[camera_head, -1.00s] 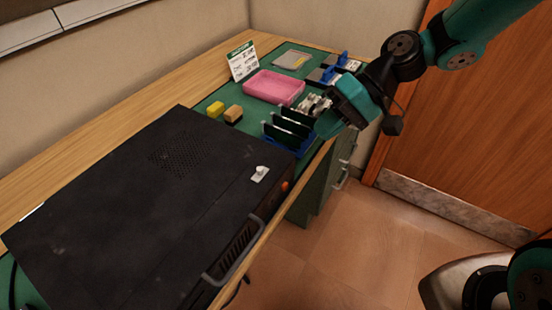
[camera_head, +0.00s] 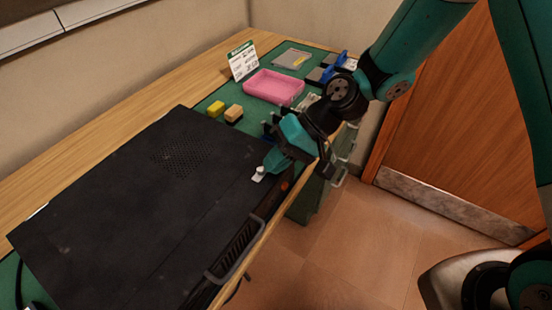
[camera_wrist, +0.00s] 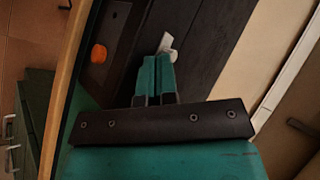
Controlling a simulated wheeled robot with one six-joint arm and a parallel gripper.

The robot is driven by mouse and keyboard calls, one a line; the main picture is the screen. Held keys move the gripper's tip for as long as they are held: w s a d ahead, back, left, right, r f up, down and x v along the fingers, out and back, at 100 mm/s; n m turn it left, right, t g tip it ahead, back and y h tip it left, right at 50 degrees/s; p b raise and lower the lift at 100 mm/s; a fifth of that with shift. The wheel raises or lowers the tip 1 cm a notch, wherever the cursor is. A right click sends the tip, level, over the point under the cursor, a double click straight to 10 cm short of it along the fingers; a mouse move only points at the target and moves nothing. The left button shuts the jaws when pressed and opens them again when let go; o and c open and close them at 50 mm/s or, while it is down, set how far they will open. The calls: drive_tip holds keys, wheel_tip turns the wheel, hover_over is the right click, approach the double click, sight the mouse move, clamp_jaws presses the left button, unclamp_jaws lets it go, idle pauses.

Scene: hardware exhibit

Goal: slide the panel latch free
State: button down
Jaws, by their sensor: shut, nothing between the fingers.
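The panel latch (camera_head: 258,174) is a small white tab on top of the black case (camera_head: 130,215), near its right edge. It also shows in the wrist view (camera_wrist: 166,42), just beyond my fingertips. My gripper (camera_head: 270,166) is teal and shut, with its fingers together and nothing between them. Its tips are right at the latch, on the latch's upper right side in the head view. I cannot tell whether they touch it. In the wrist view the closed fingers (camera_wrist: 157,60) cover part of the latch's lower end.
An orange button (camera_wrist: 99,54) is on the case's front face, beside a handle (camera_head: 236,262). Behind the case are a pink tray (camera_head: 273,87), yellow and tan blocks (camera_head: 216,108), a sign (camera_head: 242,61) and a rack partly hidden by my gripper. Open floor lies right of the table.

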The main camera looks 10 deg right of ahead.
drive_tip(key=shift+s+a, duration=0.6)
drive_tip(key=shift+s, duration=0.3)
drive_tip(key=shift+s+a, duration=0.2)
drive_tip(key=shift+a, duration=0.05)
drive_tip(key=shift+w, duration=0.1)
drive_tip(key=d+f+v, duration=0.1)
drive_tip(key=f+v, duration=0.1)
drive_tip(key=v, duration=1.1)
drive_tip(key=shift+d, duration=0.45)
drive_tip(key=shift+w+r, duration=0.1)
drive_tip(key=shift+w, duration=0.05)
